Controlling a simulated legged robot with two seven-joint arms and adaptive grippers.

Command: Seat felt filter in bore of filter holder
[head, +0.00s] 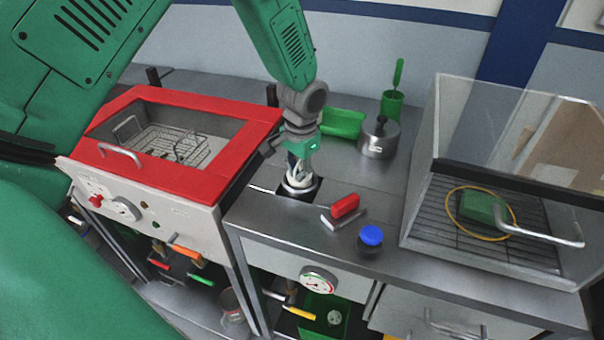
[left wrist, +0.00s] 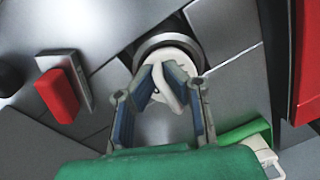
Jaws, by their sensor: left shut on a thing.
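The felt filter is a white disc with a raised white part, seen in the left wrist view (left wrist: 160,112) and the head view (head: 299,183). The filter holder (left wrist: 143,47) shows as a metal ring with a dark rim around the disc; it also sits on the steel bench in the head view (head: 284,193). My left gripper (left wrist: 164,82) points down over the holder, shut on the white raised part. It also shows in the head view (head: 299,170). The fingers hide part of the disc, and I cannot tell how deep it sits. My right gripper is not in view.
A red-handled tool (head: 345,206) and a blue-capped jar (head: 371,238) stand right of the holder. A steel pot (head: 379,140) and green tray (head: 343,122) are behind. A red-topped basin (head: 190,180) is left; a clear-hooded unit (head: 500,130) is right.

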